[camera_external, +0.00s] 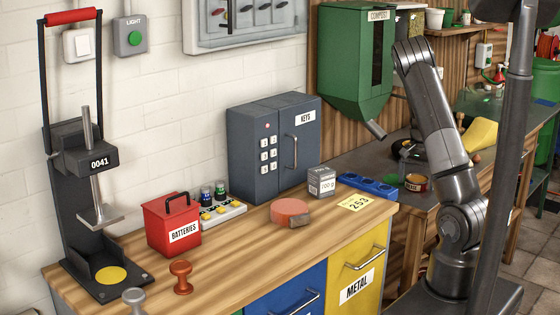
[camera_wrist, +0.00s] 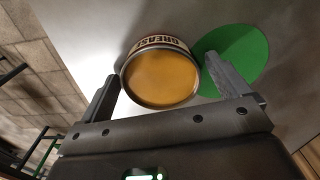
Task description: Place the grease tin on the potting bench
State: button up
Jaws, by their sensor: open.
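The grease tin (camera_wrist: 162,75) is a short round tin with an orange-yellow top and a cream "GREASE" label. It is upright on a grey surface (camera_wrist: 90,40), partly beside and over the edge of a flat green disc (camera_wrist: 240,58). It also shows small in the external view (camera_external: 416,183), on the grey-topped bench (camera_external: 365,160) below the compost hopper. My gripper (camera_wrist: 165,85) is open, one finger on either side of the tin. I cannot tell whether a finger touches it. In the external view my gripper (camera_external: 408,152) is small and partly hidden by my arm.
The green compost hopper (camera_external: 345,65) hangs above the bench, its chute low near my arm. A yellow item (camera_external: 481,135) lies to the right.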

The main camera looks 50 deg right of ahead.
aim_at(422, 181)
notch_tip(422, 181, up, 12)
dwell(0.4)
jog(key=w+a+r+n+t, duration=0.2)
jog(key=a+r+n, duration=0.25)
jog(key=a, duration=0.75)
jog(key=s+a+r+n+t, duration=0.1)
jog(key=s+a+n, duration=0.3)
jog(key=a, duration=0.4)
jog(key=s+a+r+n+t, duration=0.1)
jog(key=s+a+r+n, duration=0.2)
jog(key=a, duration=0.6)
jog(key=s+a+r+n+t, duration=0.1)
jog(key=s+a+r+n, duration=0.2)
jog(key=a, duration=0.6)
jog(key=s+n, duration=0.1)
jog(key=s, duration=0.1)
jog(key=shift+s+n+t, duration=0.3)
jog(key=shift+s+n, duration=0.05)
jog(key=shift+s, duration=0.05)
